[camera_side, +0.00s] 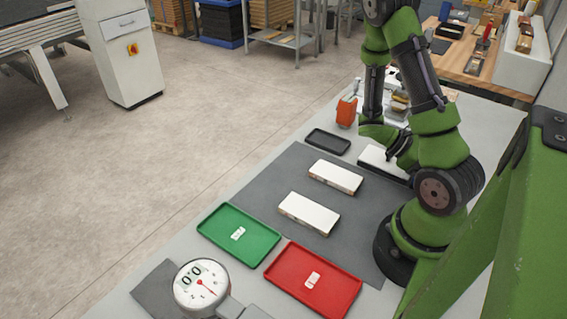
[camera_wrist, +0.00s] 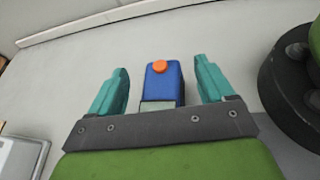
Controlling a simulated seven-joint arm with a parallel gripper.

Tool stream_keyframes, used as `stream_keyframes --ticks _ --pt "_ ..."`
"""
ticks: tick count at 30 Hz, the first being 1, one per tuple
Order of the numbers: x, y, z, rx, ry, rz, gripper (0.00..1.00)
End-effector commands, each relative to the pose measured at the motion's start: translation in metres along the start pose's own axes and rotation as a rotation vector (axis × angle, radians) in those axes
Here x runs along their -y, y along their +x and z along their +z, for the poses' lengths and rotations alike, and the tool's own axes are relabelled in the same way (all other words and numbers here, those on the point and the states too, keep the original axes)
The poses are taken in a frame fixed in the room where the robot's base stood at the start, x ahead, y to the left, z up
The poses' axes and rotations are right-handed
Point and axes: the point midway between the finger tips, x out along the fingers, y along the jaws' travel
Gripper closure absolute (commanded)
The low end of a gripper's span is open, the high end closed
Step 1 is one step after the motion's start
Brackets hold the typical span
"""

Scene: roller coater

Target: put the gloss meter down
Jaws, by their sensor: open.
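A blue box-shaped device with an orange round button, which I take to be the gloss meter (camera_wrist: 158,88), is in the wrist view. It sits between the two teal fingers of my gripper (camera_wrist: 163,66), with a visible gap on each side. My gripper is open and not closed on it. The device appears to rest on the pale grey surface. I cannot make it out in the side view, where my arm covers part of the table.
An empty black tray (camera_side: 327,141) lies beyond the grey mat (camera_side: 268,184). Two white panels lie on the mat. A green tray (camera_side: 262,249) and a red tray (camera_side: 338,296) stand nearer, by a dial gauge (camera_side: 201,283). An orange object (camera_side: 346,112) stands at the back.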

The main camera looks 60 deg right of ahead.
Motion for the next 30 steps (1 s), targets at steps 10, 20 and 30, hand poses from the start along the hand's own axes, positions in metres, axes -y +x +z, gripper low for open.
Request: stream_keyframes --ticks 10,20,30 --pt "0.0001 0.0110 -0.0001 -0.001 0.000 0.000 0.18" --pt "0.0003 0.0107 -0.0002 -0.001 0.000 0.000 0.67" --pt "0.0005 0.0105 -0.0001 -0.001 0.000 -0.001 0.97"
